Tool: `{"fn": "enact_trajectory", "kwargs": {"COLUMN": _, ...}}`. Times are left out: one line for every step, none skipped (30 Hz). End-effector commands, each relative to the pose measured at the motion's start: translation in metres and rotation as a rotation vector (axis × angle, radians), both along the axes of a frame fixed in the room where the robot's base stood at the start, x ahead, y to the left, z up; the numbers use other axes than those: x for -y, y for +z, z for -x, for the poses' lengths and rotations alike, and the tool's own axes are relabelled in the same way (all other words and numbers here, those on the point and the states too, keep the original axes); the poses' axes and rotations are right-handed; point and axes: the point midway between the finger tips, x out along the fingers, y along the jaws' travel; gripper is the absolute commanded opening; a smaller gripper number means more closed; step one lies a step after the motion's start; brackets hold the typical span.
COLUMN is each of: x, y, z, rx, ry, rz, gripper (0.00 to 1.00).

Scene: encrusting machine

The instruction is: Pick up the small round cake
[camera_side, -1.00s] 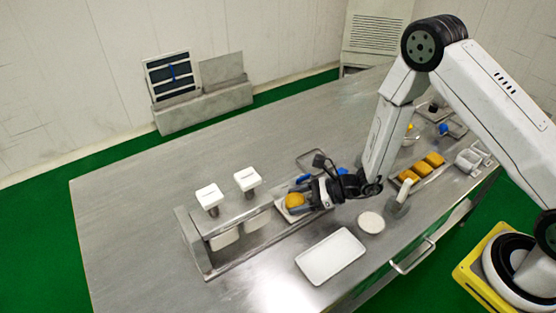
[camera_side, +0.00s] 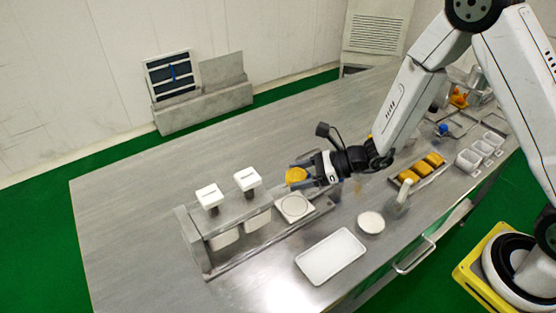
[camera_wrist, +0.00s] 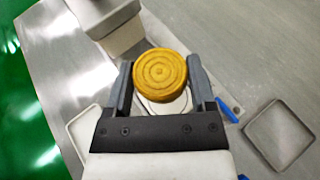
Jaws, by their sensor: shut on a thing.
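The small round cake (camera_side: 296,175) is golden-yellow. It is held between the fingers of my gripper (camera_side: 300,174), raised above the machine's square plate (camera_side: 294,206) with its round disc. In the wrist view the cake (camera_wrist: 161,74) shows concentric rings on its top and sits between the two grey fingers of my gripper (camera_wrist: 160,82). The fingers touch its sides. The disc under it is partly hidden in the wrist view.
The encrusting machine (camera_side: 225,222) has two white-topped hoppers (camera_side: 247,179) left of my gripper. A white tray (camera_side: 331,256) and a round white dish (camera_side: 371,222) lie in front. Yellow loaves (camera_side: 422,167) and white containers (camera_side: 480,150) stand at the right. The table's left part is clear.

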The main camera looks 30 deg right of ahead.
Motion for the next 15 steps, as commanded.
{"fn": "enact_trajectory", "kwargs": {"x": 0.0, "y": 0.0042, "z": -0.0002, "rx": 0.002, "ry": 0.0, "rz": 0.0, "gripper": 0.13}}
{"fn": "enact_trajectory", "kwargs": {"x": 0.0, "y": 0.0059, "z": -0.0003, "rx": 0.002, "ry": 0.0, "rz": 0.0, "gripper": 0.13}}
{"fn": "enact_trajectory", "kwargs": {"x": 0.0, "y": 0.0079, "z": -0.0003, "rx": 0.002, "ry": 0.0, "rz": 0.0, "gripper": 0.13}}
{"fn": "enact_trajectory", "kwargs": {"x": 0.0, "y": 0.0092, "z": -0.0002, "rx": 0.002, "ry": -0.001, "rz": 0.0, "gripper": 0.13}}
{"fn": "enact_trajectory", "kwargs": {"x": 0.0, "y": 0.0101, "z": -0.0001, "rx": 0.001, "ry": 0.0, "rz": 0.001, "gripper": 0.13}}
{"fn": "enact_trajectory", "kwargs": {"x": 0.0001, "y": 0.0111, "z": 0.0, "rx": 0.0, "ry": 0.0, "rz": 0.0, "gripper": 0.13}}
{"fn": "enact_trajectory", "kwargs": {"x": 0.0, "y": 0.0115, "z": 0.0001, "rx": -0.001, "ry": 0.0, "rz": 0.001, "gripper": 0.13}}
{"fn": "enact_trajectory", "kwargs": {"x": 0.0, "y": 0.0119, "z": 0.0003, "rx": -0.001, "ry": 0.0, "rz": 0.001, "gripper": 0.13}}
{"fn": "enact_trajectory", "kwargs": {"x": 0.0001, "y": 0.0122, "z": 0.0003, "rx": -0.001, "ry": 0.0, "rz": 0.001, "gripper": 0.13}}
{"fn": "enact_trajectory", "kwargs": {"x": 0.0, "y": 0.0124, "z": 0.0003, "rx": -0.001, "ry": 0.0, "rz": 0.001, "gripper": 0.13}}
{"fn": "enact_trajectory", "kwargs": {"x": 0.0001, "y": 0.0124, "z": 0.0004, "rx": -0.001, "ry": 0.0, "rz": 0.001, "gripper": 0.13}}
{"fn": "enact_trajectory", "kwargs": {"x": 0.0001, "y": 0.0124, "z": 0.0004, "rx": -0.001, "ry": 0.0, "rz": 0.001, "gripper": 0.13}}
{"fn": "enact_trajectory", "kwargs": {"x": 0.0, "y": 0.0124, "z": 0.0003, "rx": -0.001, "ry": 0.0, "rz": 0.001, "gripper": 0.13}}
{"fn": "enact_trajectory", "kwargs": {"x": 0.0, "y": 0.0124, "z": 0.0003, "rx": -0.001, "ry": 0.0, "rz": 0.001, "gripper": 0.13}}
{"fn": "enact_trajectory", "kwargs": {"x": 0.0, "y": 0.0124, "z": 0.0003, "rx": -0.001, "ry": 0.0, "rz": 0.001, "gripper": 0.13}}
